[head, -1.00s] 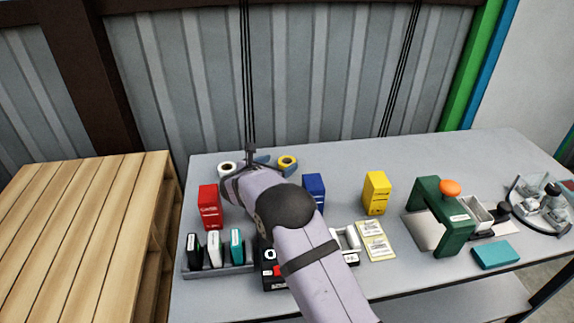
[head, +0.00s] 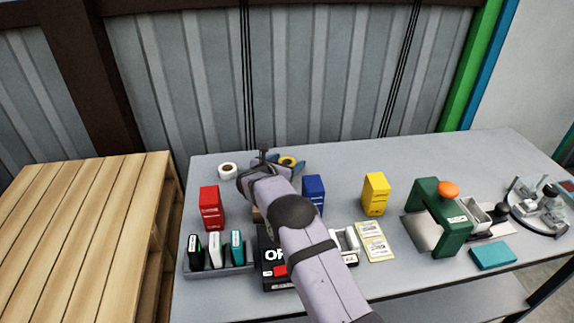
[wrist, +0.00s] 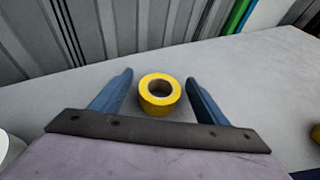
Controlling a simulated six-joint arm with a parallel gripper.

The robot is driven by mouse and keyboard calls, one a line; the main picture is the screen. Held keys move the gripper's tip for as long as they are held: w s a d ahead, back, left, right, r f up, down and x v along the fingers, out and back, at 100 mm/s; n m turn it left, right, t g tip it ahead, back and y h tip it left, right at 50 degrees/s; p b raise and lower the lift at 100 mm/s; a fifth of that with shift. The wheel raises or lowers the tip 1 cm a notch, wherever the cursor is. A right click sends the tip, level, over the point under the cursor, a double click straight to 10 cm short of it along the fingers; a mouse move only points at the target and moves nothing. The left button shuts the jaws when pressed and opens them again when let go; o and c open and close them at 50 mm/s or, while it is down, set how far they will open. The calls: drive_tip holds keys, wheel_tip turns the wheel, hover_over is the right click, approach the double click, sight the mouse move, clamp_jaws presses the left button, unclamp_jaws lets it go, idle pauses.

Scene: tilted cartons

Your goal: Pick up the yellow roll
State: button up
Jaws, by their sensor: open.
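The yellow roll (wrist: 160,105) lies flat on the grey table, its hole facing up, in the wrist view. It sits between and just beyond the two blue fingers of my gripper (wrist: 158,88), which are open with a gap on each side of the roll. In the head view the yellow roll (head: 288,161) is near the back of the table, partly hidden by my gripper (head: 272,160). I cannot tell from these views whether the fingertips are at the roll's height.
A white roll (head: 227,171) stands left of my gripper. A red carton (head: 210,207), a blue carton (head: 313,193) and a yellow carton (head: 376,194) stand nearer the front. A green press (head: 440,215) is to the right. The table (wrist: 240,80) around the yellow roll is clear.

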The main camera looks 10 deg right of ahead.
drive_tip(key=shift+w+d+f, duration=0.1)
drive_tip(key=shift+w+d, duration=0.05)
drive_tip(key=shift+c, duration=0.3)
drive_tip(key=c, duration=1)
drive_tip(key=shift+c, duration=0.7)
